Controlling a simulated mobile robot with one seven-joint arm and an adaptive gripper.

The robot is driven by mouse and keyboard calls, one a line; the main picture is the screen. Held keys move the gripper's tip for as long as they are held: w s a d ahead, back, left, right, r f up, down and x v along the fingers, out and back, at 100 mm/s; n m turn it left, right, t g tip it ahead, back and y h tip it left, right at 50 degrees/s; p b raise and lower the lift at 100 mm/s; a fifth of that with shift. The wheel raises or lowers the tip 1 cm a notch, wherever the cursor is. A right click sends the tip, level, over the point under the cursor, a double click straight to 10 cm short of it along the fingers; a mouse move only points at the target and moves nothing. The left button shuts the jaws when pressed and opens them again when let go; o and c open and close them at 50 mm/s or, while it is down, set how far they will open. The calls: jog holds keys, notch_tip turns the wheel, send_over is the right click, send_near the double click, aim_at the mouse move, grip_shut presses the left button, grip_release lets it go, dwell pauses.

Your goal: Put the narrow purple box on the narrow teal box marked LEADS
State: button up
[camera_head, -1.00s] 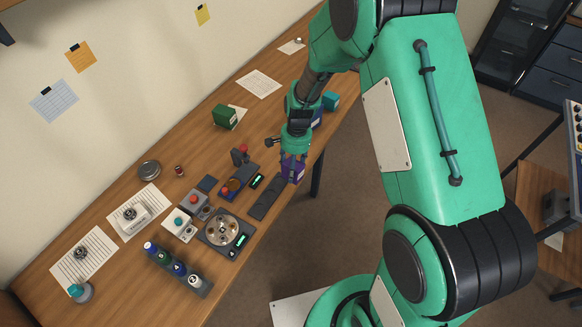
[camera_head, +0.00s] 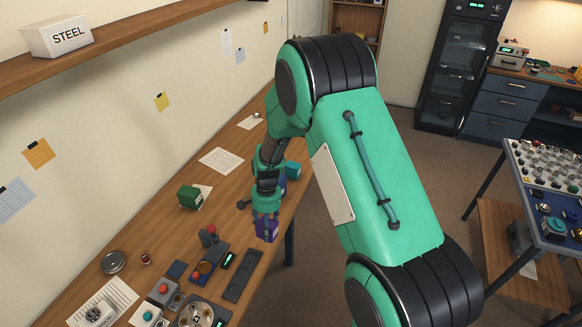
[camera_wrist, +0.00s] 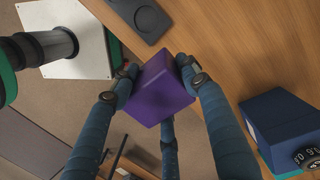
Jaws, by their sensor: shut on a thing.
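The narrow purple box (camera_head: 267,232) is in my gripper (camera_head: 266,221), at the table's right edge in the head view. In the wrist view the fingers of my gripper (camera_wrist: 160,76) close around the purple box (camera_wrist: 160,92), with table on one side and floor on the other. I cannot tell whether its underside touches anything. A teal box (camera_head: 293,169) stands on the table beyond my gripper, partly hidden by my arm; no marking on it can be read.
A dark blue box with a dial (camera_wrist: 280,120) stands on the table near the purple box in the wrist view. A green box (camera_head: 190,197) is on the table to the left. A black tray (camera_head: 242,275) and several devices lie nearer. A cart (camera_head: 545,195) stands at right.

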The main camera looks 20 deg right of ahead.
jog(key=w+d+r+p, duration=0.2)
jog(key=w+d+p, duration=0.2)
jog(key=w+d, duration=0.4)
jog(key=w+d+r+p, duration=0.3)
jog(key=w+d+p, duration=0.2)
jog(key=w+d, duration=0.4)
jog(key=d, duration=0.4)
jog(key=shift+w+r+n+t+h, duration=0.15)
jog(key=shift+r+n+t+h, duration=0.15)
jog(key=shift+n+h, duration=0.1)
jog(key=shift+w, duration=0.1)
jog(key=p, duration=0.2)
send_over(292, 164)
jog(key=shift+a+f, duration=0.15)
jog(key=shift+f, duration=0.6)
jog(key=shift+f, duration=0.1)
jog(key=shift+f, duration=1.65)
jog(key=shift+f, duration=0.1)
